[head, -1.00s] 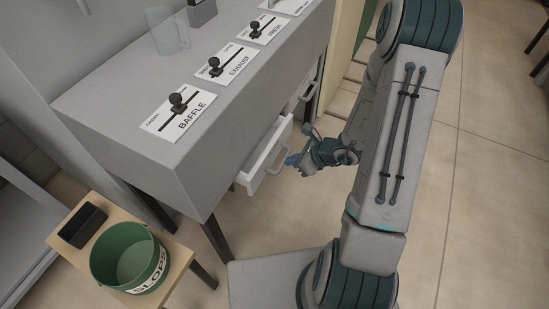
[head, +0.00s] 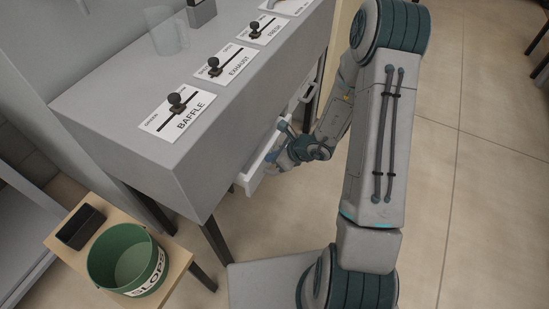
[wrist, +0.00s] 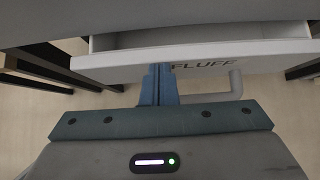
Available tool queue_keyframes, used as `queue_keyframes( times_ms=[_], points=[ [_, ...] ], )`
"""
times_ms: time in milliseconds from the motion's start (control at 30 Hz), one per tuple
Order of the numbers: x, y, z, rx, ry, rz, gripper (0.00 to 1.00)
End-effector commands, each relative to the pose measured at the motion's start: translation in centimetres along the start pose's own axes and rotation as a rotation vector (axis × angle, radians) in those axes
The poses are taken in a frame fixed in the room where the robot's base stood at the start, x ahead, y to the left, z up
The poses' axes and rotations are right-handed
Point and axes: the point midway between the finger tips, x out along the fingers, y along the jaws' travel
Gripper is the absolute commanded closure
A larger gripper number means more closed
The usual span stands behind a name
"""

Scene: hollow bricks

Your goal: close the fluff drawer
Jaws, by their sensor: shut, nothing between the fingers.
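The fluff drawer (head: 256,167) is a white drawer under the grey cabinet, and it stands partly out. In the wrist view its front (wrist: 120,61) carries the word FLUFF, and a grey handle (wrist: 236,86) sticks out on the right. A strip of the drawer's inside shows behind the front. My gripper (head: 272,158) is at the drawer's front in the head view. In the wrist view its blue fingers (wrist: 157,68) are together and empty, with their tips at the front face just left of the lettering. They look to be touching it, beside the handle.
The grey cabinet (head: 130,100) has sliders marked BAFFLE (head: 177,112), EXHAUST and FRESH on top. A second drawer (head: 308,92) lies farther along. A green SLOPS bucket (head: 128,262) and a black box (head: 80,227) stand on a small wooden table.

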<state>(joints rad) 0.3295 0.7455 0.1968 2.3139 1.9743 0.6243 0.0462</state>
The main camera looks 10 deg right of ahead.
Motion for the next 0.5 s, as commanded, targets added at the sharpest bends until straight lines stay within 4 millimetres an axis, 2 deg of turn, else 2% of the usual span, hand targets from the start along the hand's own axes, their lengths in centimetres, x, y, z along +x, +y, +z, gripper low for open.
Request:
queue_keyframes(
  times_ms=[133,500],
  points=[
    [1.4,0.0,1.1,-0.006,-0.003,0.0,1.0],
    [1.3,0.0,1.3,0.0,-0.002,-0.001,1.0]
  ],
)
